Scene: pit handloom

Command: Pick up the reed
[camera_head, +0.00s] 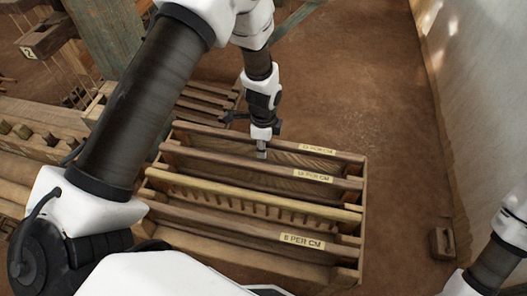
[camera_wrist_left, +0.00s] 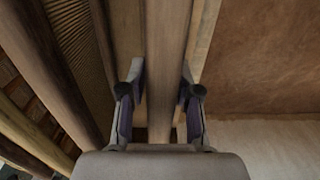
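Several long wooden reeds lie across a wooden rack in the head view. One reed near the back (camera_head: 297,148) has a pale label, another (camera_head: 285,169) sits in front of it, and the front reed (camera_head: 255,227) is labelled "8 PER CM". My left gripper (camera_head: 262,153) points down at the back reeds. In the left wrist view its fingers (camera_wrist_left: 163,85) are apart, one on each side of a wooden bar (camera_wrist_left: 166,50). I cannot tell whether they touch it. My right gripper is out of view.
The rack (camera_head: 362,215) stands on brown earth ground. Loom timbers (camera_head: 40,115) fill the left. A pale wall (camera_head: 485,90) runs along the right. A small wooden block (camera_head: 441,243) lies right of the rack. The ground between rack and wall is mostly clear.

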